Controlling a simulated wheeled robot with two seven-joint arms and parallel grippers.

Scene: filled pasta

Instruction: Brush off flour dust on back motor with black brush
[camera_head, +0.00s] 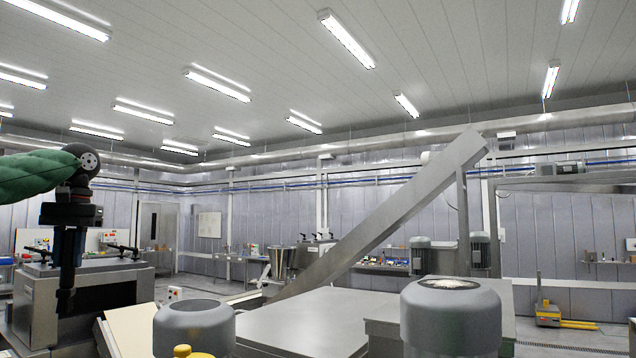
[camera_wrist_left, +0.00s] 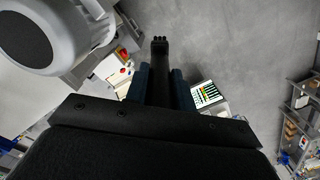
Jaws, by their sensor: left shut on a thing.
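My left gripper (camera_head: 68,262) hangs fingers down at the left of the head view, under a green-sleeved arm. It is shut on the black brush (camera_head: 66,301), whose dark end points down. In the left wrist view the brush (camera_wrist_left: 160,62) shows between the two fingers. A grey motor (camera_head: 451,322) at the front right has a whitish flour patch (camera_head: 449,284) on its round top. A second grey motor (camera_head: 193,328) at the front left has a dark top with no clear flour. The brush is apart from both. A grey round motor housing (camera_wrist_left: 75,42) fills the wrist view's upper left.
A flat steel machine top (camera_head: 300,325) lies between the two front motors. A slanted steel conveyor (camera_head: 380,222) rises behind it to the right. A steel machine box (camera_head: 32,305) stands behind the left gripper. A yellow knob (camera_head: 182,351) sits at the bottom edge.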

